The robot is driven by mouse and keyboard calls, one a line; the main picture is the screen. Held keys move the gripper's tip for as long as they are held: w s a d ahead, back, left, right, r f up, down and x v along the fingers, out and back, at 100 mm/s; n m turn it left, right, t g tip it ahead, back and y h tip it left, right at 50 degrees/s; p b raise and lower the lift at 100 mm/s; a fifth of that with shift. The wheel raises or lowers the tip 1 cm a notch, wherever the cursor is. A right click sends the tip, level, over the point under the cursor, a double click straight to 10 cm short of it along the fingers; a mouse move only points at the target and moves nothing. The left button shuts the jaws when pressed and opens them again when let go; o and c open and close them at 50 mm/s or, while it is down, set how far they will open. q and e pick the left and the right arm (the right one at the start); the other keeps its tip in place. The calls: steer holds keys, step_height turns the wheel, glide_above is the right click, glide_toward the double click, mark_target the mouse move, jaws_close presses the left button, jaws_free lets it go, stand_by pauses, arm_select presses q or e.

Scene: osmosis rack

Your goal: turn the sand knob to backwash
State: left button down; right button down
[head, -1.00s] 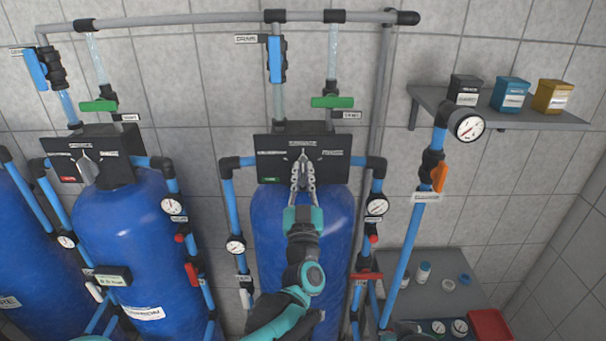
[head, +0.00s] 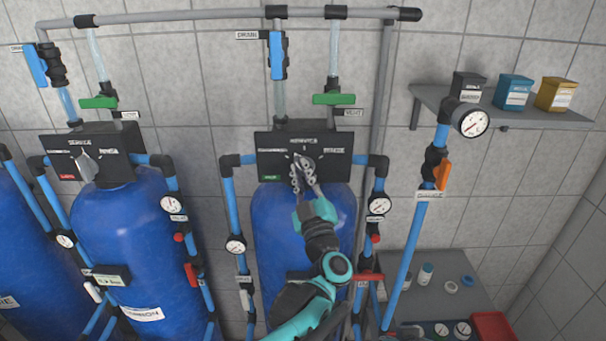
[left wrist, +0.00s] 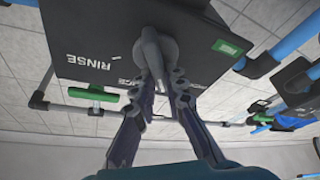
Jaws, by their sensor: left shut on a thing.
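The grey knob (head: 304,162) sits on the black control head (head: 265,142) of the right-hand blue tank (head: 275,220). My left gripper (head: 304,182) reaches up to it from below, leaning so that its fingers point up and a little left. In the left wrist view, its two fingers (left wrist: 165,80) are shut on the knob's lever, on either side of it; the round knob (left wrist: 172,45) shows beyond them. The panel reads RINSE on one side and has a green label (left wrist: 226,47) on the other. The fingers cover other markings. My right gripper is not in view.
Blue side pipes with gauges (head: 379,205) flank the tank closely. A green-handled valve (head: 333,99) and a blue-handled valve (head: 276,55) are above the head. Another tank (head: 120,230) with its own control head stands left. A shelf (head: 425,97) with three boxes is at right.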

arm_select(q)
steer(key=n+g+y, duration=0.1)
steer(key=n, duration=0.2)
steer(key=n+g+y, duration=0.1)
steer(key=n, duration=0.2)
steer(key=shift+a+f, duration=0.15)
steer(key=shift+n, duration=0.3)
steer(key=c, duration=1.6)
jaws_free()
steer(key=shift+o, duration=0.2)
steer(key=shift+s, duration=0.1)
steer(key=v, duration=1.2)
